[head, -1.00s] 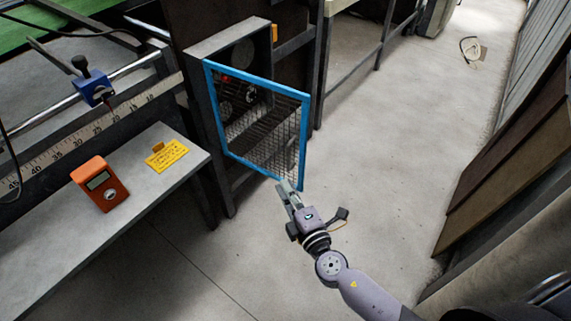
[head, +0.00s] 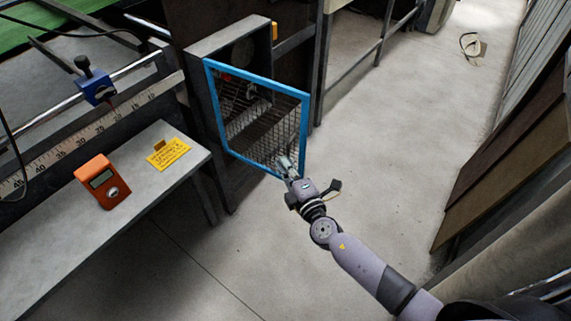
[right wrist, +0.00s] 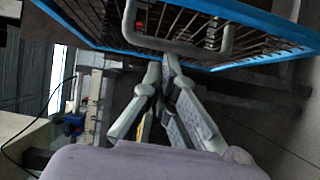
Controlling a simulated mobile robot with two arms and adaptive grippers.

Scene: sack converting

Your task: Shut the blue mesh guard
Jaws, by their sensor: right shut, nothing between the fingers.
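The blue mesh guard (head: 256,118) is a blue-framed wire panel standing open at an angle from a grey machine housing (head: 228,40). Its left edge is at the housing and its right edge stands out over the floor. My right gripper (head: 286,163) is shut and empty at the guard's lower right corner, overlapping it in the head view. The right wrist view shows the blue frame (right wrist: 265,20) and a grey bar handle (right wrist: 175,46) on the guard. The closed fingertips (right wrist: 163,68) are close to this handle; I cannot tell whether they touch. My left gripper is not in view.
A grey bench (head: 60,255) at the left carries an orange meter (head: 102,181) and a yellow card (head: 168,153). Brown boards (head: 500,160) lean at the right. The floor (head: 390,150) between is mostly clear, with a small item (head: 473,47) far back.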

